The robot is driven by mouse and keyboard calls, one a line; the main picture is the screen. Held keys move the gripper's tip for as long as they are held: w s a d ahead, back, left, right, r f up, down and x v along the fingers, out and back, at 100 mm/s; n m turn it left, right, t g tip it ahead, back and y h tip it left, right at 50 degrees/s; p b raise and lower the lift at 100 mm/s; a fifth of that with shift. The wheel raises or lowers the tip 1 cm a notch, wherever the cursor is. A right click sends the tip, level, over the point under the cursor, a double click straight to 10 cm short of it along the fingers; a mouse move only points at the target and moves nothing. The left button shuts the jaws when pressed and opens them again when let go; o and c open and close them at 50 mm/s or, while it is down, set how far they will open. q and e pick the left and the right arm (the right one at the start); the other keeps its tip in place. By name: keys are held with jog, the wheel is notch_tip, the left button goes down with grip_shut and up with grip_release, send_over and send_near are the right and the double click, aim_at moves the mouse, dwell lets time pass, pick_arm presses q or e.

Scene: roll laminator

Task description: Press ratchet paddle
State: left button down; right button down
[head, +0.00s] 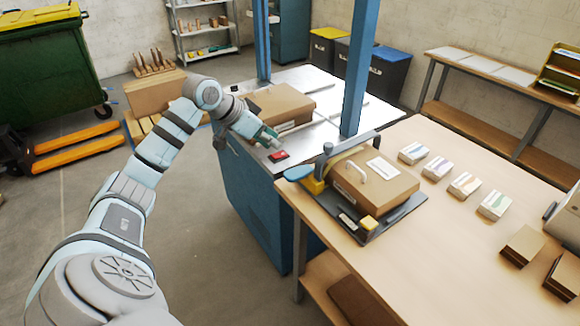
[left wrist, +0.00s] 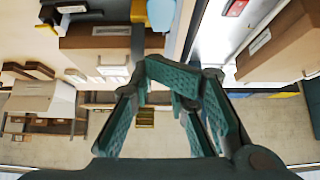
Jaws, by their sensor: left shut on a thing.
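A light blue paddle (head: 299,173) sticks out from the left end of a dark-framed device (head: 350,222) on the wooden table. In the left wrist view the paddle (left wrist: 161,12) shows at the top edge, beyond my fingers. A yellow part (head: 313,184) is beside it. My left gripper (head: 268,137) hangs over the metal-topped blue bench, left of and behind the paddle, apart from it. In the left wrist view its green fingers (left wrist: 178,78) are drawn together at the tips. What they hold cannot be made out. My right gripper is not in view.
A cardboard box (head: 375,185) sits on the device. A red switch (head: 278,155) lies near my left gripper. Another box (head: 280,106) lies on the blue bench, with a blue post (head: 357,70) at its right. Several small packs (head: 464,184) line the wooden table.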

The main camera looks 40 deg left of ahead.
pick_arm(q)
send_over(291, 175)
notch_tip(291, 175, down, 8)
jog(key=shift+w+d+r, duration=0.1)
notch_tip(291, 175, down, 3)
jog(key=shift+r, duration=0.1)
jog(key=shift+s+f, duration=0.3)
jog(key=shift+f, duration=0.25)
jog(key=shift+w, duration=0.1)
